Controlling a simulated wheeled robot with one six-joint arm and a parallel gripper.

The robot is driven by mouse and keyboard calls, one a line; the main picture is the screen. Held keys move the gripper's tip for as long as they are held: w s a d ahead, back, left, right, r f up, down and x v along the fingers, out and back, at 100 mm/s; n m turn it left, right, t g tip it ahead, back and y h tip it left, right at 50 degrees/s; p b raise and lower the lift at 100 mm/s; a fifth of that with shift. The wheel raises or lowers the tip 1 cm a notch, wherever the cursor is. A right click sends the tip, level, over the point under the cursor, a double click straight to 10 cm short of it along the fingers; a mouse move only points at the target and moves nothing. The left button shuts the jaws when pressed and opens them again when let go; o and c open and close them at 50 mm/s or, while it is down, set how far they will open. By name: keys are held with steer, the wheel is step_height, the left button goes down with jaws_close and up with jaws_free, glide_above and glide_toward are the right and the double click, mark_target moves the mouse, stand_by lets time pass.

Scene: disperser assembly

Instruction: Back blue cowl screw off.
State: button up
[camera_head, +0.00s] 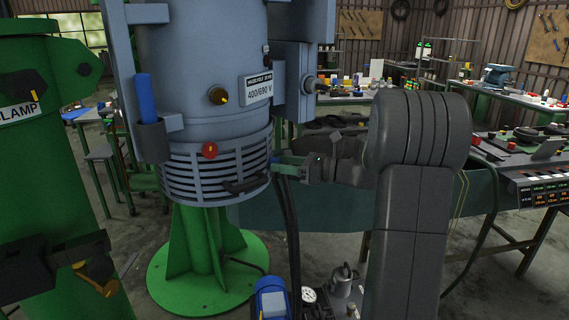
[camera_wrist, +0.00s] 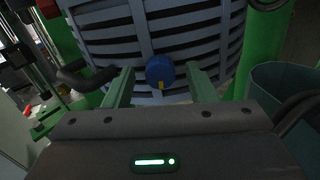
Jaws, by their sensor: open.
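The blue cowl screw (camera_wrist: 160,70) is a round knob with a small yellow mark at its lower edge, seated on the slatted cowl (camera_wrist: 105,38). My gripper (camera_wrist: 159,72) is open, with one green finger on each side of the screw. No finger visibly touches it; the exact depth gap is unclear. In the head view my gripper (camera_head: 279,162) is at the right side of the cowl (camera_head: 200,180), and the blue screw is hidden there. A red screw (camera_head: 209,150) is on the cowl's front.
A black handle (camera_wrist: 85,78) sticks out left of the screw; it also shows on the cowl in the head view (camera_head: 245,184). A dark cable (camera_head: 290,225) hangs below my gripper. A blue tool (camera_head: 145,98) stands in a holder. A green post (camera_head: 60,150) is at left.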

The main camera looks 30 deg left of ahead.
steer(key=c, duration=1)
steer(key=shift+o, duration=0.2)
steer(key=shift+n, duration=0.3)
steer(key=shift+s+f+n+b, duration=0.1)
steer(key=shift+n+b, duration=4.5)
steer(key=shift+n, duration=0.7)
steer(key=shift+s+f+n+b, duration=0.1)
steer(key=shift+n+b, duration=4.5)
steer(key=shift+n, duration=0.7)
steer(key=shift+r, duration=0.1)
steer(key=o, duration=1)
steer(key=shift+c, duration=0.2)
